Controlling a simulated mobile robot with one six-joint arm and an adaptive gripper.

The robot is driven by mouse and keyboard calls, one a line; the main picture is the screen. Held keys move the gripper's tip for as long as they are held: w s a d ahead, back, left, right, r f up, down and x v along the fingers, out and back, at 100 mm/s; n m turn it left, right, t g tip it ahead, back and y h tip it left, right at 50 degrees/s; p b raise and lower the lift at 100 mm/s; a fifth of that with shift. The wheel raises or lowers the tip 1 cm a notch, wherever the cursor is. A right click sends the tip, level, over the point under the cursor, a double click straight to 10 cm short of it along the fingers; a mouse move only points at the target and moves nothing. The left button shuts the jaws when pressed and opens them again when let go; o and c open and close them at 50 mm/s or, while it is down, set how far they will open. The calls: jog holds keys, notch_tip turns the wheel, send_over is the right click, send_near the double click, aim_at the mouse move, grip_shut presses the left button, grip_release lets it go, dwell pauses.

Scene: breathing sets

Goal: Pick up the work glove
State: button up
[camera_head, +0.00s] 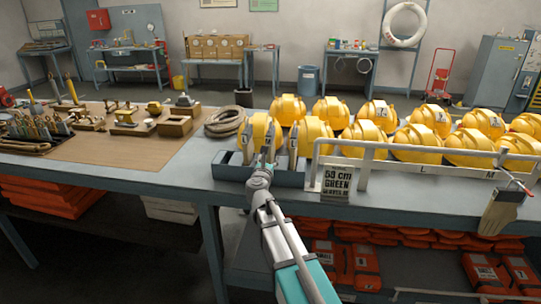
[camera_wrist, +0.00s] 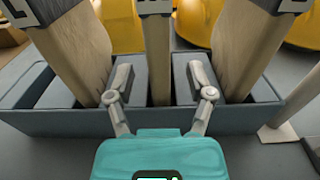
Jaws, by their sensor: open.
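My gripper (camera_head: 267,157) is at the blue-grey slotted rack (camera_head: 284,176) on the bench. In the wrist view my gripper (camera_wrist: 160,76) is open, with one finger on each side of a narrow tan upright piece (camera_wrist: 157,65) in the rack. No contact with it is visible. I cannot tell for sure whether any of these is the work glove. A tan glove-like item (camera_head: 500,214) hangs at the bench's front right, far from my gripper.
Several yellow helmets (camera_head: 366,133) stand behind and right of the rack. A pale rail (camera_head: 400,171) with a sign (camera_head: 338,183) runs along the front right. A coiled rope (camera_head: 226,121) lies left. Bare bench (camera_head: 190,170) is free at front left.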

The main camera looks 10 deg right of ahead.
jog(key=shift+w, duration=0.1)
jog(key=shift+x, duration=2.55)
grip_shut()
